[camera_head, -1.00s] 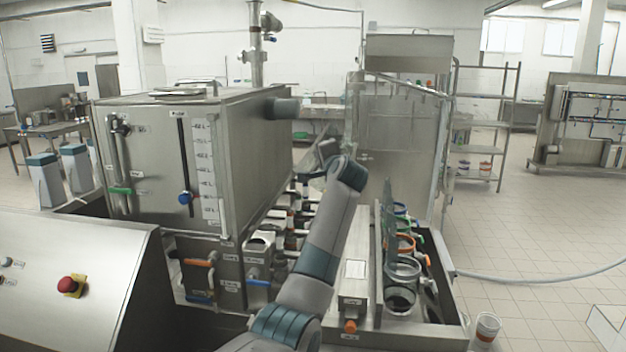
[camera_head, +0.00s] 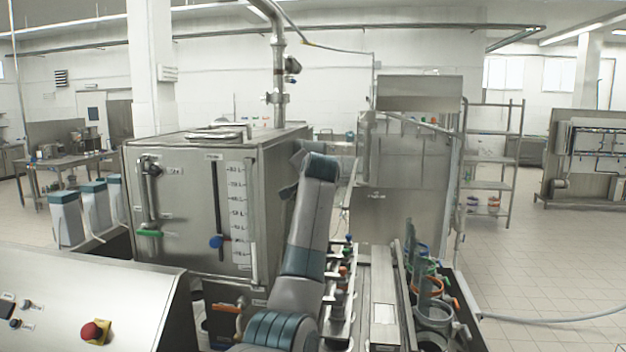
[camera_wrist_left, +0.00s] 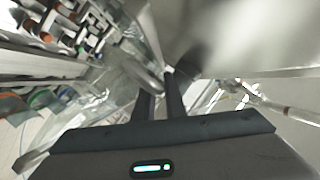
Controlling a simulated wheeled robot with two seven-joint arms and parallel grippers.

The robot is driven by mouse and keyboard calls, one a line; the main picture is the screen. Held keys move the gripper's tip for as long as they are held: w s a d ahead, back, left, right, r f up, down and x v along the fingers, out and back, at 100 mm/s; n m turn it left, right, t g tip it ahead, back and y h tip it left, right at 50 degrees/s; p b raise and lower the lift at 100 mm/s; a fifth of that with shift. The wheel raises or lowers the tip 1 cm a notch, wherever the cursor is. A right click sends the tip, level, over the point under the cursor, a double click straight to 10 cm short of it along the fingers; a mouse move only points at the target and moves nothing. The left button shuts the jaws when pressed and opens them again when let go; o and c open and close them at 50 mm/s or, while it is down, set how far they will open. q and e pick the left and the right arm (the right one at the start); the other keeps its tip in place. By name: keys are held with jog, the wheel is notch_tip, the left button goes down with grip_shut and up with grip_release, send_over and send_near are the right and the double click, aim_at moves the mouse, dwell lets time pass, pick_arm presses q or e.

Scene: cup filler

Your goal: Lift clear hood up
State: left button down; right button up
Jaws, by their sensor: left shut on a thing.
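The clear hood (camera_head: 412,165) is a see-through panelled cover over the far end of the filling line in the head view. Its clear sheet also shows left of the fingers in the left wrist view (camera_wrist_left: 118,97). My left gripper (camera_wrist_left: 163,78) has its two dark fingers close together at a thin edge or bar that seems to belong to the hood. The exact contact is blurred. In the head view my left arm reaches up in front of the steel tank's right side, and its fingers are hidden. My right gripper is in neither view.
The steel tank (camera_head: 190,235) with a level scale stands left of my arm. A sloped control panel (camera_head: 60,300) with a red button (camera_head: 93,330) is at front left. Cup holders (camera_head: 432,312) line the right. A shelf rack (camera_head: 490,165) and open floor lie farther right.

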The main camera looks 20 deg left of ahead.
pick_arm(q)
jog(key=shift+a, duration=0.1)
